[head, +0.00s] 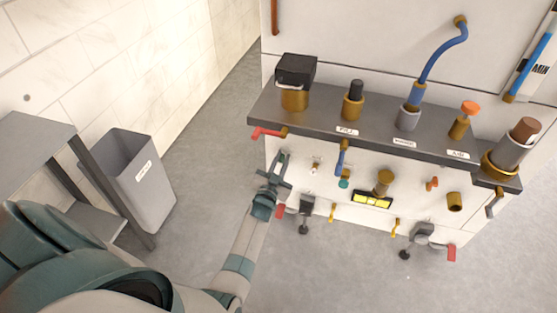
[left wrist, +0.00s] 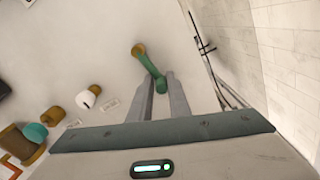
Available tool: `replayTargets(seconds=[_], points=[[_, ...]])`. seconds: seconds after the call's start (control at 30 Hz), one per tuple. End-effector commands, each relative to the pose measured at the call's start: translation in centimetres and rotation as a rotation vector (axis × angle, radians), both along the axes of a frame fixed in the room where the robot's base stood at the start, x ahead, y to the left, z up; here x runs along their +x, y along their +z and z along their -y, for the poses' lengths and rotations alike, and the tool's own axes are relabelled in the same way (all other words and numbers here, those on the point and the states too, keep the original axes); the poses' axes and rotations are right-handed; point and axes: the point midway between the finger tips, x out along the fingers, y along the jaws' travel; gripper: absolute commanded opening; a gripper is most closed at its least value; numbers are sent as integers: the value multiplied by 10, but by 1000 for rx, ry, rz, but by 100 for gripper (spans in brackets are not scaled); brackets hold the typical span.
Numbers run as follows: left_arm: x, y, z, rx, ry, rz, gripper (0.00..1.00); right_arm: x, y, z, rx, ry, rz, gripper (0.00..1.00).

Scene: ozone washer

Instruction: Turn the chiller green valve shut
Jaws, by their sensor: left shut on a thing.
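The green valve handle (left wrist: 149,64) shows in the left wrist view. It runs from a brass stem (left wrist: 138,49) on the white panel, slanting down and right to between my fingers. My left gripper (left wrist: 161,82) is shut on the free end of this handle. In the head view my left gripper (head: 279,161) is at the left part of the panel front, below the dark ledge. There the gripper and the view angle mostly hide the handle. My right gripper is not in view.
A red-handled valve (head: 268,133) sits just above my left gripper, and a small white knob (head: 316,166) is to its right. A teal knob (head: 344,183) is further right. The dark ledge (head: 380,135) juts out above. A grey bin (head: 140,180) stands left, with bare floor between.

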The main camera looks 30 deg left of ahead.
Motion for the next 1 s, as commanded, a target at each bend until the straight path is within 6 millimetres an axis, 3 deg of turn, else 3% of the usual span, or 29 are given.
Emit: replayTargets(seconds=[0.3,0.73,0.77,0.8,1.0], points=[[-2,-6,5,113,3,-38,0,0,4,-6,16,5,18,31],[-2,-5,5,125,4,-41,0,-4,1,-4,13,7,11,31],[-2,-5,5,125,4,-41,19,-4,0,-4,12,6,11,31],[-2,-5,5,125,4,-41,28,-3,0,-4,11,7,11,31],[0,-3,6,125,2,-35,32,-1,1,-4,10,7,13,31]])
